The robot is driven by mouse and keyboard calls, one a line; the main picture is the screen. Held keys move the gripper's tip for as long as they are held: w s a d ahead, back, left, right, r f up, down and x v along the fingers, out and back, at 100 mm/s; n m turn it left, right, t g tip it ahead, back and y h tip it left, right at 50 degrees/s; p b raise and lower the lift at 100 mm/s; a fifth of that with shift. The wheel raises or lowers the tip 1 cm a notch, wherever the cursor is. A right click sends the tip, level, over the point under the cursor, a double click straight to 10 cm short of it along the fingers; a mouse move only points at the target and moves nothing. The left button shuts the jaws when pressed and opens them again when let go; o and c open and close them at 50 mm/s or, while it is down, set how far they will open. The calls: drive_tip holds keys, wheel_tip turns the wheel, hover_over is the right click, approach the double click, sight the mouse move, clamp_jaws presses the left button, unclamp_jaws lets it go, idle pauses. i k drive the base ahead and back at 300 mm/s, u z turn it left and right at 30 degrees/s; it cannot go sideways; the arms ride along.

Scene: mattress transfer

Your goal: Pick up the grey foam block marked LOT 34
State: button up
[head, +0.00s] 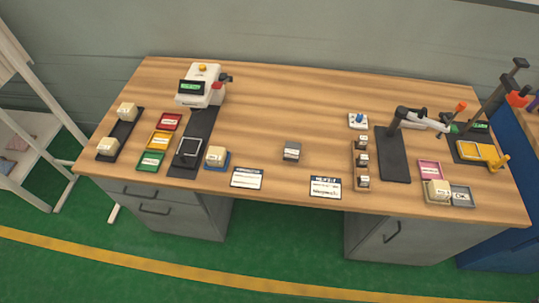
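A small grey block (291,152) with a white label on its front sits alone near the middle of the wooden workbench (270,110). The label is too small to read, so I cannot confirm LOT 34. It is the only grey block of its kind that I can pick out. Nothing touches it. My gripper is not in view.
Cream blocks stand on a black strip (128,128), a blue base (228,163) and at the right (437,191). Coloured trays (160,140), a white machine (202,85), two cards (247,178) and a black stand (394,155) surround it. Bare wood lies behind the block.

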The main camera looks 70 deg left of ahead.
sight(292, 149)
drive_tip(key=z, duration=0.05)
drive_tip(key=k, duration=2.6)
drive_tip(key=u, duration=1.95)
drive_tip(key=i, duration=1)
